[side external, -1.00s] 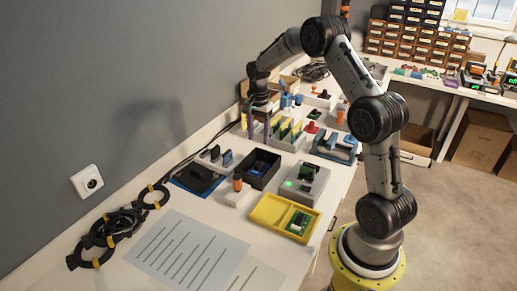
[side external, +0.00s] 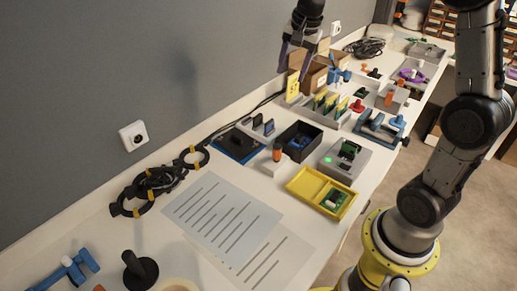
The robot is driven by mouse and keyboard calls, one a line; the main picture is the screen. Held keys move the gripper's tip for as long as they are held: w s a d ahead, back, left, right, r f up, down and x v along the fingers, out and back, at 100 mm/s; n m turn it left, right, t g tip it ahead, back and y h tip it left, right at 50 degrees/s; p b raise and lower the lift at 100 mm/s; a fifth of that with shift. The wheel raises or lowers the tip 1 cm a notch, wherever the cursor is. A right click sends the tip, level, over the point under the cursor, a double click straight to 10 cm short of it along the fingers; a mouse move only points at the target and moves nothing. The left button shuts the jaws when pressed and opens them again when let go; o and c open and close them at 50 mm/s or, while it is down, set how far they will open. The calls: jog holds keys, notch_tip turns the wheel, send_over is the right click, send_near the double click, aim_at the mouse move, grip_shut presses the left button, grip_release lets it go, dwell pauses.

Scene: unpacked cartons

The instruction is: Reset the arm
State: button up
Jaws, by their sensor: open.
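My gripper (side external: 295,60) is at the top of the side external view, pointing down, with its two fingers apart and nothing seen between them. It appears above the back of the workbench (side external: 325,232), in front of the cardboard boxes (side external: 314,77). Its exact height over the bench is hard to tell. My arm's upper links run out of the picture at the top.
Below the gripper stands a rack with yellow and green cards (side external: 327,102). Nearer are a black bin (side external: 300,141), a grey fixture with a green light (side external: 345,158) and a yellow tray (side external: 305,184). Coiled black cable (side external: 155,181) lies by the wall.

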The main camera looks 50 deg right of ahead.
jog(key=s+a+r+n+t, duration=0.1)
jog(key=s+a+r+n, duration=0.2)
jog(key=s+a, duration=0.3)
jog(key=s+a+r+n+t, duration=0.1)
jog(key=s+a+r+n, duration=0.25)
jog(key=s, duration=0.35)
jog(key=s+a+f+n+y, duration=0.1)
jog(key=s+a+f+n, duration=0.2)
jog(key=s+f+n, duration=0.4)
jog(key=s+n, duration=0.1)
jog(key=s, duration=0.3)
jog(key=shift+f+t, duration=0.3)
